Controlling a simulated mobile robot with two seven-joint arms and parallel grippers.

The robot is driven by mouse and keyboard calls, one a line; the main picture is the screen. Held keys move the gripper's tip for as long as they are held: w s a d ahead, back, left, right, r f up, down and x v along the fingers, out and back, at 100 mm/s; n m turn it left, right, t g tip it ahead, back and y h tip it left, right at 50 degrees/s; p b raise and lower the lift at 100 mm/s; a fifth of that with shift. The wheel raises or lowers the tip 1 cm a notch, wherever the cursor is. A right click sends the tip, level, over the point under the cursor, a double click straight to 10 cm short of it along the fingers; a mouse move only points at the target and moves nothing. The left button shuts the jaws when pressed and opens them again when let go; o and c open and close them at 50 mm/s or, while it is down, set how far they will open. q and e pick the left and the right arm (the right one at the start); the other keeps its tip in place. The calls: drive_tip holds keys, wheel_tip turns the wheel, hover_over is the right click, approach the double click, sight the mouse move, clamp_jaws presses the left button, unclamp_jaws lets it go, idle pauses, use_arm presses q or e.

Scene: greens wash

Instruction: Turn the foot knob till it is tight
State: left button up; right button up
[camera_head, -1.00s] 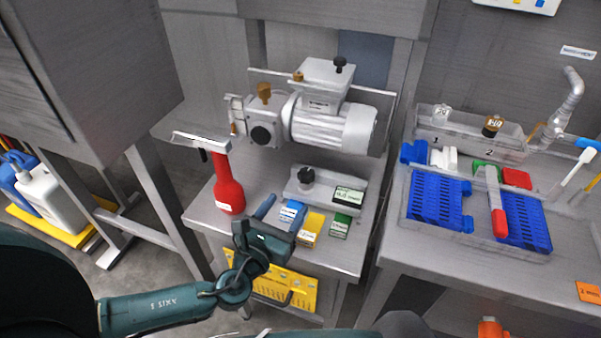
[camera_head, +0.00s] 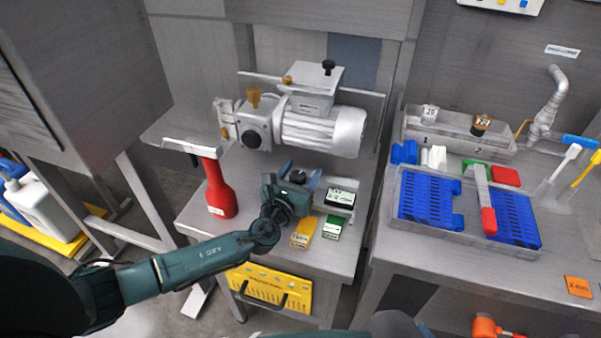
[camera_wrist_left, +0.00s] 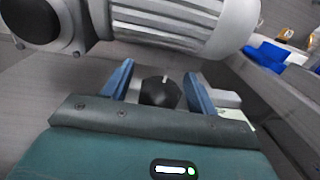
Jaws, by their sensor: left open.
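My right gripper is not in view.
A pump with a ribbed motor (camera_head: 322,130) stands just behind the knob. A red bottle-shaped object (camera_head: 219,190) stands to the left. Yellow (camera_head: 304,232) and green (camera_head: 332,228) boxes lie in front. The right bench holds a clear tray (camera_head: 470,231) with blue racks.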

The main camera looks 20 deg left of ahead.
use_arm(q)
drive_tip(key=shift+c, duration=0.5)
drive_tip(key=c, duration=0.9)
drive_tip(key=shift+r+n+y+p, duration=0.1)
drive_tip(key=shift+n+y+p, duration=0.2)
drive_tip(key=shift+y, duration=0.2)
drive_tip(key=shift+a+n+y+p, duration=0.15)
drive_tip(key=shift+n+y+p, duration=0.15)
drive_tip(key=shift+n+y, duration=0.95)
drive_tip(key=o, duration=1)
drive_tip(key=shift+m+y, duration=0.25)
drive_tip(key=shift+s, duration=0.1)
drive_tip(key=s, duration=0.4)
drive_tip(key=s+d, duration=0.1)
drive_tip(key=s, duration=0.8)
drive_tip(key=shift+d, duration=0.15)
